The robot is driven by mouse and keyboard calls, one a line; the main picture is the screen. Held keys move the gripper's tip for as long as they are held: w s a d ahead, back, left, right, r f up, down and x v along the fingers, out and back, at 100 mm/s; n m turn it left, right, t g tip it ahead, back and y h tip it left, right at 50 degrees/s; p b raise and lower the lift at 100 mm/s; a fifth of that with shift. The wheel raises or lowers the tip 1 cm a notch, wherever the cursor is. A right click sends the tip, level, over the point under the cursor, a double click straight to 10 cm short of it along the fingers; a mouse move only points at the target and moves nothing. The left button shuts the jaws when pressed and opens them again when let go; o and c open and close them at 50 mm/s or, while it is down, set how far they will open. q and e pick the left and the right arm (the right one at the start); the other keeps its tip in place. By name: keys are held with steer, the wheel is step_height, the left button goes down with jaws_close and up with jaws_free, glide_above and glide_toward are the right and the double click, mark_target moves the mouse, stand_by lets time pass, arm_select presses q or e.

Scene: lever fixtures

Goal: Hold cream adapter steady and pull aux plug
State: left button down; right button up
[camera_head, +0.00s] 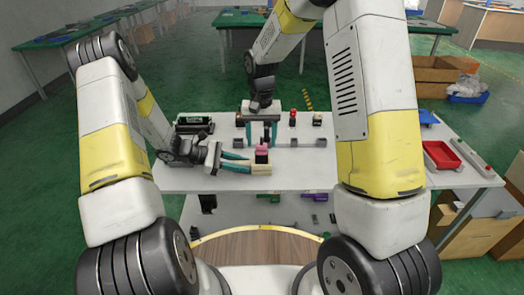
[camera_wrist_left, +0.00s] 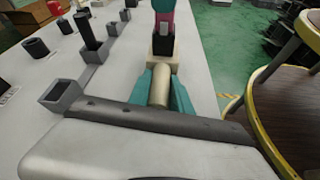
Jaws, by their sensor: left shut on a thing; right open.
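The cream adapter (camera_head: 262,169) lies near the front edge of the white table. In the left wrist view it shows as a cream cylinder (camera_wrist_left: 160,88) with a square block behind it. The aux plug (camera_head: 262,158), black below with a pink top, stands upright at the block; it also shows in the left wrist view (camera_wrist_left: 163,42). My left gripper (camera_head: 248,162) is shut on the adapter, its teal fingers on both sides of the cylinder. My right gripper (camera_head: 262,135) points down with fingers apart just above or around the pink top; I cannot tell which.
A red tray (camera_head: 440,155) lies at the right. A purple item (camera_head: 314,197) is on the lower shelf. My right arm covers part of the table.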

mark_target(262, 144)
steer(key=shift+f, duration=1.55)
steer(key=shift+c, duration=0.2)
jaws_close()
